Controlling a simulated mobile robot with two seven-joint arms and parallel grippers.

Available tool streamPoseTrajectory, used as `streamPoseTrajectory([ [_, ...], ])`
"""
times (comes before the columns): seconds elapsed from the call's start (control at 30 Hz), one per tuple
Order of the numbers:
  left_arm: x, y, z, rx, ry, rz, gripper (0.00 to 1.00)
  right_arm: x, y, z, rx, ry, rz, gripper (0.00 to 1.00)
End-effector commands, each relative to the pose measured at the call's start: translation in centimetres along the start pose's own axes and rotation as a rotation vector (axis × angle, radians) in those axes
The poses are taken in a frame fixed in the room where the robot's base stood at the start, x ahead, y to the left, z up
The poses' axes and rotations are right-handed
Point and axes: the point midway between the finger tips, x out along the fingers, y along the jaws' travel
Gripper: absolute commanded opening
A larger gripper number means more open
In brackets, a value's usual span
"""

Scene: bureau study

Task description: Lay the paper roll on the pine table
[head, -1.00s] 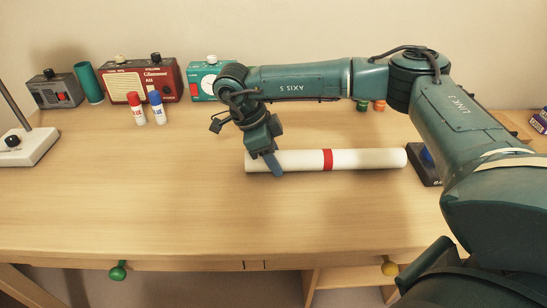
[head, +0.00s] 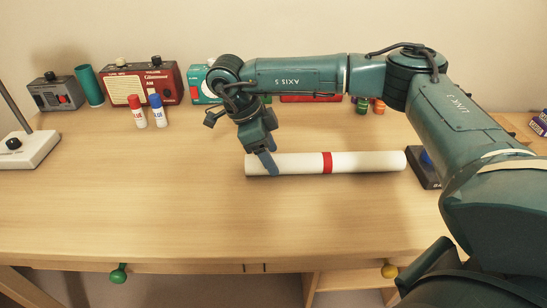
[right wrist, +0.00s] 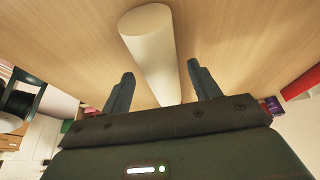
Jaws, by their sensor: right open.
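The paper roll (head: 365,162), a long white tube with a red band, lies flat on a light wood top (head: 170,210). I cannot tell whether this top is the pine table. My right gripper (head: 267,164) is open at the roll's left end, with its fingers pointing down. In the right wrist view the roll (right wrist: 150,45) runs away between the two spread fingers (right wrist: 161,83), with a gap visible on each side. My left gripper is not in view.
Two glue sticks (head: 157,111) stand behind left. A red radio (head: 143,87), a green tube (head: 89,86) and a teal clock (head: 200,86) line the back. A dark object (head: 424,168) sits by the roll's right end. The front of the top is clear.

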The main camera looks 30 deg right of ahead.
Motion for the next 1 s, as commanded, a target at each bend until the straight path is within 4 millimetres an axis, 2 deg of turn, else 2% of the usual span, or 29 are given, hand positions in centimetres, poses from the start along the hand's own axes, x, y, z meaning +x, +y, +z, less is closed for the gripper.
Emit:
streamPoseTrajectory([
  [0.03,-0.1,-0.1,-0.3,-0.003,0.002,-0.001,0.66,-1.3,0.0,0.0,0.000,-0.002,-0.002,0.62],
  [0.2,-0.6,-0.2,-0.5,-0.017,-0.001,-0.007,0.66,-5.1,0.0,0.0,0.000,-0.001,-0.002,0.62],
  [0.4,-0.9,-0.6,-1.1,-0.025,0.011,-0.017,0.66,-8.4,0.0,0.0,0.000,-0.001,0.000,0.62],
  [0.6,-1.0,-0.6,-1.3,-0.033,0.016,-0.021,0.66,-9.7,0.0,0.0,0.000,0.000,0.000,0.62],
  [1.0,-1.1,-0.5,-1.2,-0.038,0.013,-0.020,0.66,-9.7,0.0,0.0,0.000,0.001,0.001,0.62],
])
